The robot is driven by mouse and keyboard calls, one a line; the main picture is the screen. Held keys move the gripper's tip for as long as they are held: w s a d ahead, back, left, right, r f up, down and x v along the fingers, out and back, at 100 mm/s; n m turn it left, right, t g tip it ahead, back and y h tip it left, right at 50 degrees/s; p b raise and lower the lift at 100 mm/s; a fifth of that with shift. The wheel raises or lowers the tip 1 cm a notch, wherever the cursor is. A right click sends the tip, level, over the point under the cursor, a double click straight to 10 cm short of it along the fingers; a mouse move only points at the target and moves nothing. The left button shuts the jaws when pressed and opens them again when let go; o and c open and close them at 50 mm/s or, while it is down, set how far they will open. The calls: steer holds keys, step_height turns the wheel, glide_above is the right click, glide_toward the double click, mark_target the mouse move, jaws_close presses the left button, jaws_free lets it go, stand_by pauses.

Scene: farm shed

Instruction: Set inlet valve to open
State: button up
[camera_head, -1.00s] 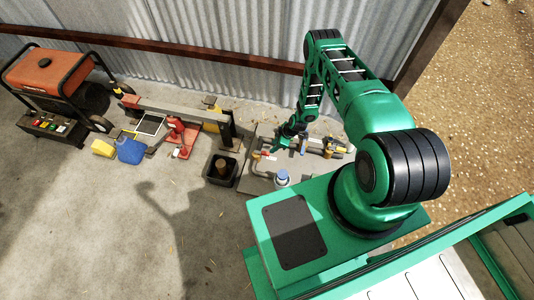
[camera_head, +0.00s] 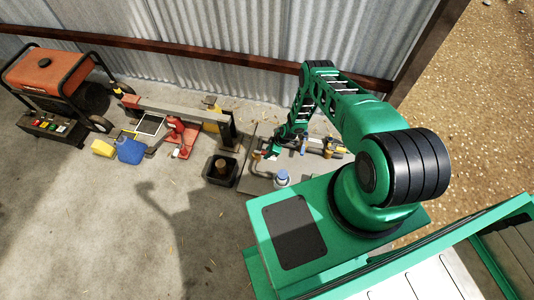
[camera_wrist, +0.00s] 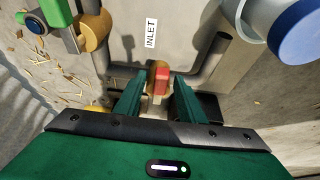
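The inlet valve shows in the wrist view as a red handle (camera_wrist: 161,82) on a brass body, below a white INLET label (camera_wrist: 150,32). My gripper (camera_wrist: 158,88) is open, with one green finger on each side of the red handle. A gap shows between the handle and each finger, and I cannot tell how deep the handle sits between them. In the head view my gripper (camera_head: 272,153) is low over the pipework plate and hides the handle.
A white cylinder with a blue cap (camera_wrist: 302,32) stands close on the right in the wrist view. A grey pipe (camera_wrist: 215,55) bends beside the valve. A green and brass fitting (camera_wrist: 90,28) is at upper left. A black bin (camera_head: 221,170) stands left of the plate.

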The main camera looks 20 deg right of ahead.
jaws_close()
steer(key=shift+a, duration=0.15)
steer(key=shift+d, duration=0.2)
